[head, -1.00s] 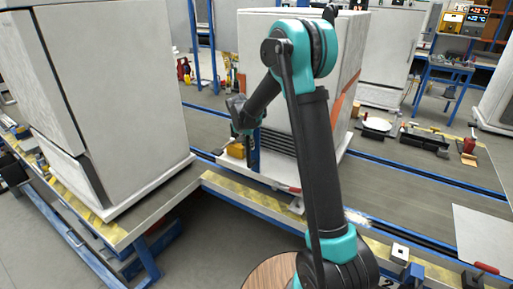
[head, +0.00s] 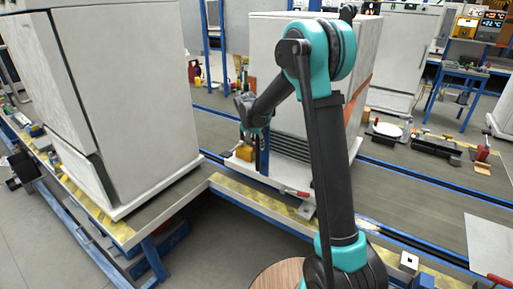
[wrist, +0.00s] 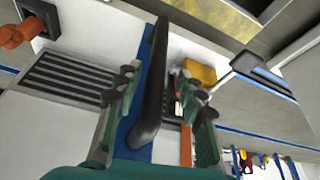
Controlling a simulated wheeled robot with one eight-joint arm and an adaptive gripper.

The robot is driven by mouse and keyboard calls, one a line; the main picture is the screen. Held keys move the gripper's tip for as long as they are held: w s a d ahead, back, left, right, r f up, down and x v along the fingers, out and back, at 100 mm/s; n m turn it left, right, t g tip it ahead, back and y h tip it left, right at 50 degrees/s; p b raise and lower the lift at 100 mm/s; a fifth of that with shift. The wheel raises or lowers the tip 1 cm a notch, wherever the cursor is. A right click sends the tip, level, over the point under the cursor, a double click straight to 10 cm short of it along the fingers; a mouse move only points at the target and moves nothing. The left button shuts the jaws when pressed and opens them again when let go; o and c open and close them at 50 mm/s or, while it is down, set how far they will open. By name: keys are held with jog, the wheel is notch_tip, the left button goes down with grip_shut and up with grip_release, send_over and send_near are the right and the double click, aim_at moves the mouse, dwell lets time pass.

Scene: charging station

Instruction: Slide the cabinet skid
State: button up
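A tall white cabinet (head: 283,72) stands on a pale skid (head: 240,164) in the middle of the head view, with a dark louvred vent low on its front. My gripper (head: 256,136) is at the near left corner of this cabinet, low down. In the wrist view the gripper (wrist: 152,108) has its two green fingers spread apart. A dark bar-like handle (wrist: 155,85) on a blue upright strip (wrist: 138,125) lies between them. I see a gap on each side of the handle. The arm hides part of the cabinet front in the head view.
Another white cabinet (head: 135,105) stands on the left bench. Blue rails (head: 400,171) run along the grey line beside the skid. A yellow block (head: 245,152) and a red-handled clamp (head: 298,194) are close to my arm. Tools lie on the right.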

jog(key=v, duration=0.9)
jog(key=shift+r, duration=0.3)
jog(key=shift+s, duration=0.1)
jog(key=s+d+f+n+y, duration=0.1)
jog(key=s+d+f, duration=0.1)
jog(key=s+d, duration=0.55)
jog(key=s+d+f+n, duration=0.2)
jog(key=s+d, duration=0.3)
jog(key=s, duration=0.5)
jog(key=s+d+f+n, duration=0.1)
jog(key=s+f, duration=0.3)
jog(key=s, duration=0.4)
jog(key=s+d+f+n, duration=0.1)
jog(key=s+d+f, duration=0.3)
jog(key=s, duration=0.5)
jog(key=shift+y, duration=0.4)
jog(key=shift+c, duration=0.6)
